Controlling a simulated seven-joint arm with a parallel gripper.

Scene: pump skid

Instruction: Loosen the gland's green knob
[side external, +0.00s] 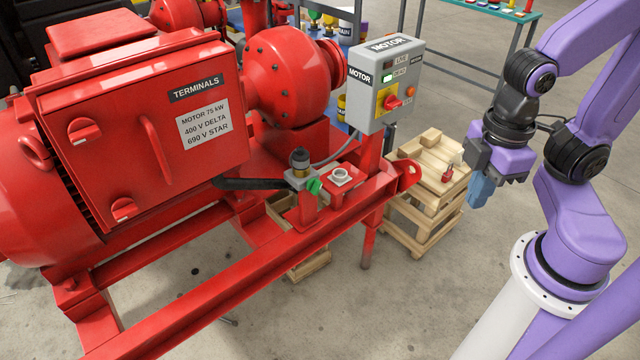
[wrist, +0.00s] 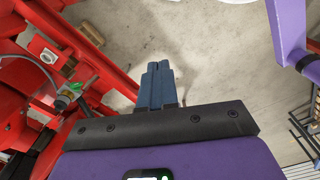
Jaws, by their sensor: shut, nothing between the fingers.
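The green knob (side external: 314,186) sits on the right side of a small grey gland block (side external: 300,178) on the red skid rail. A black-and-brass fitting stands on the block and a black cable runs off it to the left. In the wrist view the knob (wrist: 76,87) shows small at the left, beside the block. My gripper (side external: 475,204), with blue fingers, is shut and empty, pointing down well to the right of the knob. In the wrist view my gripper (wrist: 157,66) has its fingers together over bare floor, apart from the skid.
A grey motor switch box (side external: 385,85) with a red handle stands on a post behind the gland. A white ring-shaped socket (side external: 341,177) sits right of the knob. Wooden pallets (side external: 425,200) with a small red padlock-like item stand behind. Open floor lies between skid and arm.

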